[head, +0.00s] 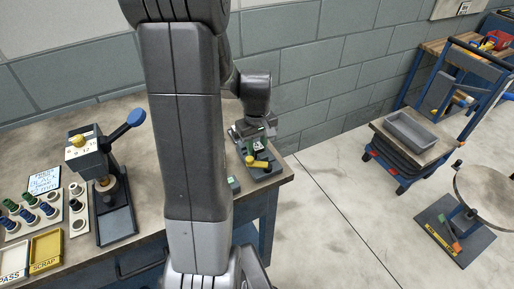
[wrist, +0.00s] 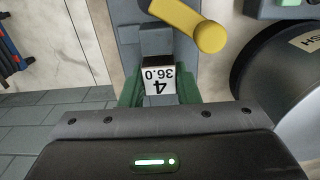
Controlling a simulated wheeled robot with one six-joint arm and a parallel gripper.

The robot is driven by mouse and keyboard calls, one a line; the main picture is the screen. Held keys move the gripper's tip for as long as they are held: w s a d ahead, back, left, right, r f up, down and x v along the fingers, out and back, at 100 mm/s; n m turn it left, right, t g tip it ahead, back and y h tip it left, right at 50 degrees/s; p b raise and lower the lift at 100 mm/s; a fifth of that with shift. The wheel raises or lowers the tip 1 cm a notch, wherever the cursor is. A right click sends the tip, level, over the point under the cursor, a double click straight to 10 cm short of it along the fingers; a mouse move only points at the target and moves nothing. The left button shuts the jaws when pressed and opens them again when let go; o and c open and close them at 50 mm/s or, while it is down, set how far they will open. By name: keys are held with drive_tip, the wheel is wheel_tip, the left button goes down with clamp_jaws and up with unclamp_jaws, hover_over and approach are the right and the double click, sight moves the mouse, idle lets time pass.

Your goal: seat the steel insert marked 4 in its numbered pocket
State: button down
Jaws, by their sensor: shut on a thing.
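The steel insert marked 4 (wrist: 158,80) shows its white label, "4 36.0", upside down in the wrist view. My gripper (wrist: 158,92) is shut on it, a green fingertip on each side. In the head view, my gripper (head: 257,143) is over a grey fixture (head: 264,172) with a yellow handle (head: 257,163) at the bench's right end. In the wrist view, the fixture (wrist: 128,35) lies just beyond the insert, its yellow handle (wrist: 200,28) to the right. The numbered pocket cannot be made out, nor whether the insert touches the fixture.
A press (head: 90,160) with a blue lever stands left on the bench (head: 140,108), near racks of coloured pieces, a white PASS tray (head: 14,262) and a yellow SCRAP tray (head: 46,250). A dark round object (wrist: 270,80) is close right in the wrist view. A cart (head: 412,135) stands right.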

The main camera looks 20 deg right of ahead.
sight(257, 145)
wheel_tip(257, 145, up, 10)
drive_tip(key=shift+f, duration=0.2)
drive_tip(key=shift+r+p, duration=1.25)
drive_tip(key=shift+r, duration=0.35)
